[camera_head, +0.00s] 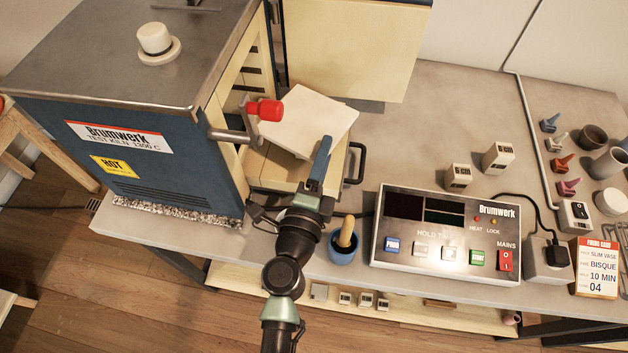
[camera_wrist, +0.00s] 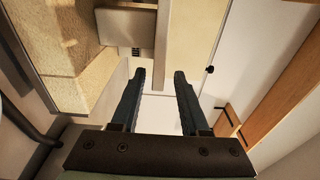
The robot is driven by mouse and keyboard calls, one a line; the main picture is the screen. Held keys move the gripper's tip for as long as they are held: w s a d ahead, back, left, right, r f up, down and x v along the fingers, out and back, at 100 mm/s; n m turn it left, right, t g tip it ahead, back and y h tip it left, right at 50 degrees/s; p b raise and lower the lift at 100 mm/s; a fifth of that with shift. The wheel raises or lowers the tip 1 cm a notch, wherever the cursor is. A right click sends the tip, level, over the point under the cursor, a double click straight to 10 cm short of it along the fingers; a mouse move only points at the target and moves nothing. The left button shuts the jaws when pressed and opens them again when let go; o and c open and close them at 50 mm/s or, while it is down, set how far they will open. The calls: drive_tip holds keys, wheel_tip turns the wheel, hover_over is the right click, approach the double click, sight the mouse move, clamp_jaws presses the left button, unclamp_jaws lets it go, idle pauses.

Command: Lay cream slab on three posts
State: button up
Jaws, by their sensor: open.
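The cream slab (camera_head: 312,118) is a flat pale plate in the head view. It lies at an angle over the pulled-out cream tray (camera_head: 272,168) in front of the open kiln. I cannot make out the three posts; what is under the slab is hidden. My gripper (camera_head: 325,150) is at the slab's front right edge in the head view, and I cannot tell if it touches.
The blue kiln (camera_head: 150,140) stands left, its red-knobbed handle (camera_head: 266,110) sticking out near the slab. A dark handle (camera_head: 355,163) is right of the tray. A control box (camera_head: 445,235) and a blue pot (camera_head: 343,245) stand in front.

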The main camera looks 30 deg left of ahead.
drive_tip(key=s+d+b, duration=0.1)
drive_tip(key=s, duration=0.6)
drive_tip(key=shift+s+d+b, duration=0.25)
drive_tip(key=shift+s+b, duration=0.05)
drive_tip(key=shift+s, duration=0.05)
drive_tip(key=w+d+r+n+t+y, duration=0.15)
drive_tip(key=r+n, duration=0.35)
drive_tip(key=r, duration=0.6)
drive_tip(key=w+r+n+t+y, duration=0.2)
drive_tip(key=w+r+n, duration=0.15)
drive_tip(key=r, duration=0.75)
drive_tip(key=w+d+r+n+t+y, duration=0.15)
drive_tip(key=r+n, duration=0.35)
drive_tip(key=r, duration=0.6)
drive_tip(key=s+d+r+t+h, duration=0.1)
drive_tip(key=s+d+r+h, duration=0.1)
drive_tip(key=r, duration=0.4)
drive_tip(key=s+d+r+n+t+h, duration=0.1)
drive_tip(key=s+d+r+t+h, duration=0.1)
drive_tip(key=d+r, duration=0.3)
drive_tip(key=s+d+r+n+t+h, duration=0.1)
drive_tip(key=s+d+r+h, duration=0.2)
drive_tip(key=r, duration=0.5)
drive_tip(key=shift+d+r+t+h, duration=0.4)
drive_tip(key=shift+d+h, duration=0.1)
drive_tip(key=shift+h, duration=0.2)
